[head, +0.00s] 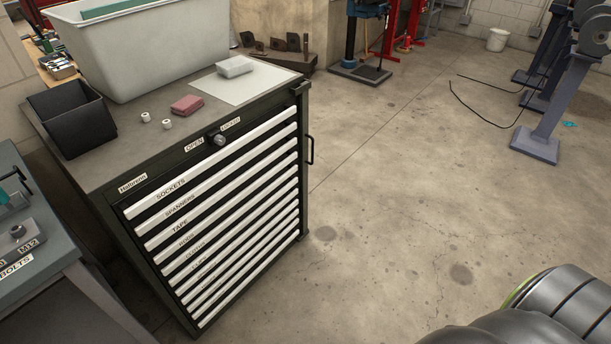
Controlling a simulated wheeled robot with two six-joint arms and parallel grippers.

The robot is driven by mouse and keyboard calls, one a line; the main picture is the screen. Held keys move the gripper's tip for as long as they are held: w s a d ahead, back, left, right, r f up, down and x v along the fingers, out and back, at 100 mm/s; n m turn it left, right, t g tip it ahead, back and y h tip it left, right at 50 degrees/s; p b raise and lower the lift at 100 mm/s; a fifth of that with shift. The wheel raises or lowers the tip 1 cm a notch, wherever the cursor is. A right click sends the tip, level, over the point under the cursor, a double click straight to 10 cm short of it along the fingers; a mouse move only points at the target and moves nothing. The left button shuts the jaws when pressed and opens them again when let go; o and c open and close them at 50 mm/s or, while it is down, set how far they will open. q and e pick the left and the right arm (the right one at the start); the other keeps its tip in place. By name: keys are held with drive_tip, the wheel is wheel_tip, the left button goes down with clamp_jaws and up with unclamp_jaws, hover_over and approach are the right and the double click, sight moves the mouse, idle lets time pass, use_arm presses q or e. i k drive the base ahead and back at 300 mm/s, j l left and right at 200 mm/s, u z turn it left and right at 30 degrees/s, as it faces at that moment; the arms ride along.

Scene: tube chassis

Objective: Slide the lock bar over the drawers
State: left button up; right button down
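A dark green drawer cabinet (120,178) stands at the left, its front turned to the right. Its several white-fronted drawers (228,163) look shut and carry labels such as SOCKETS, SPANNERS and TAPE. A round metal knob (219,140) sits on the dark strip above the top drawer, between the label OPEN (194,145) and a second label (231,124) that seems to read LOCKED. I cannot clearly make out a separate lock bar. No bar lies across the middle of the drawer fronts. Neither of my grippers is in view; only part of my own body shows at bottom right.
On the cabinet top are a grey tub (150,52), a black bin (70,112), a red block (187,104), a white block (235,66) and two small white pieces. A dark handle (310,150) projects at its right side. A bench (62,255) stands at left. Floor right of it is clear.

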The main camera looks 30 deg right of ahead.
sight(304, 136)
drive_tip(key=i+l, duration=0.3)
drive_tip(key=i, duration=0.15)
drive_tip(key=i+l, duration=0.6)
drive_tip(key=i, duration=0.25)
